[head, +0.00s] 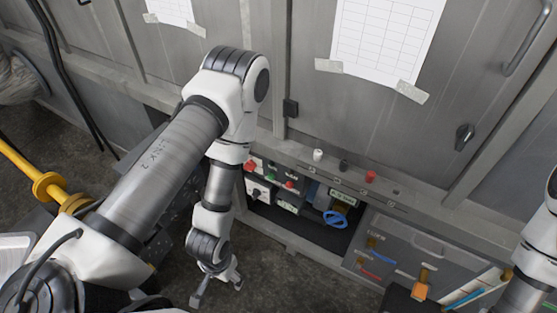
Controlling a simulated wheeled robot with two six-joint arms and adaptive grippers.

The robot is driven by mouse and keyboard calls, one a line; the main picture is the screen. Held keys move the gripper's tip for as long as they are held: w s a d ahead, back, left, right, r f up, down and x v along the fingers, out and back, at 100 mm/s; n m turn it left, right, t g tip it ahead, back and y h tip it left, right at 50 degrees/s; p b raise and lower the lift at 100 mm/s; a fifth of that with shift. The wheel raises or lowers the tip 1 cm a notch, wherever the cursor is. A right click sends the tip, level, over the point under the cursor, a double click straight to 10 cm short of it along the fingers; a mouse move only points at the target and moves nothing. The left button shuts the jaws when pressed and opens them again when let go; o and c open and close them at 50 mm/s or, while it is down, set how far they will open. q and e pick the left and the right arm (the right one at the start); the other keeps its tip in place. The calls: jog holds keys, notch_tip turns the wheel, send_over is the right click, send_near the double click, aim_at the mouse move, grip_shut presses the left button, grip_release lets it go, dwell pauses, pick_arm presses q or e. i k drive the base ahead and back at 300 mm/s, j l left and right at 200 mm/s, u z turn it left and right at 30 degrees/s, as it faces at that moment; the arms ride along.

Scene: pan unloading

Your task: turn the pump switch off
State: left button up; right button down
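A control box (258,188) with red and green buttons and a small dark knob (256,194) sits in a low open recess in the grey metal unit. I cannot tell which of its controls is the pump switch; any labels are too small to read. My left arm comes in from the left and hides part of the box's left side. My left gripper (217,291) hangs low in front of the recess, pointing down over the dark floor, with its fingers spread and nothing between them. My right arm shows at the right edge, but its gripper is out of view.
A ledge above the recess carries a white knob (318,155) and a red knob (371,176). A blue ring-shaped handle (335,218) is inside the recess. A dark panel with tools (377,257) stands to the right. A yellow pipe (40,183) lies at left.

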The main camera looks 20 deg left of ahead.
aim_at(251, 165)
jog(key=u, duration=1.05)
